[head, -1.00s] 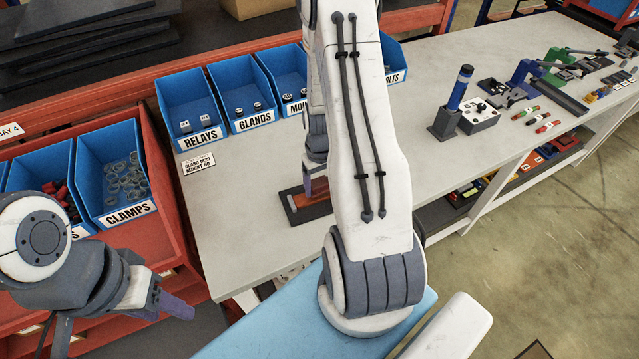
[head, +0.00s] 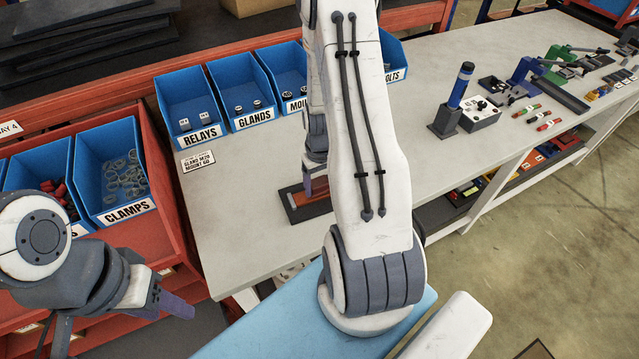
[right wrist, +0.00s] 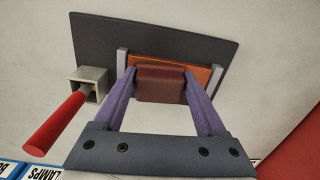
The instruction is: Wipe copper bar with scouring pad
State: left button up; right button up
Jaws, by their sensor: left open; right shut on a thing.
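The scouring pad (right wrist: 160,84) is a dark red block between the purple fingers of my right gripper (right wrist: 160,90) in the right wrist view. My right gripper is shut on it. The pad lies over the copper bar (right wrist: 202,74), an orange-brown strip held between two light grey end pieces on a dark plate (right wrist: 150,32). Whether the pad presses on the bar cannot be told. In the head view the dark plate (head: 322,209) is on the bench, partly hidden by my right arm. My left gripper (head: 180,306) is open and empty at lower left, away from the bench top.
A red-handled tool (right wrist: 55,122) stands in a grey square holder (right wrist: 91,84) beside the plate. Blue bins (head: 188,105) line the bench's back edge. A dark post with a blue top (head: 458,88) and a switch box (head: 481,113) stand right. The bench's front left is clear.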

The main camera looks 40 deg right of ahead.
jog(key=shift+f+b, duration=0.35)
jog(key=shift+f, duration=0.25)
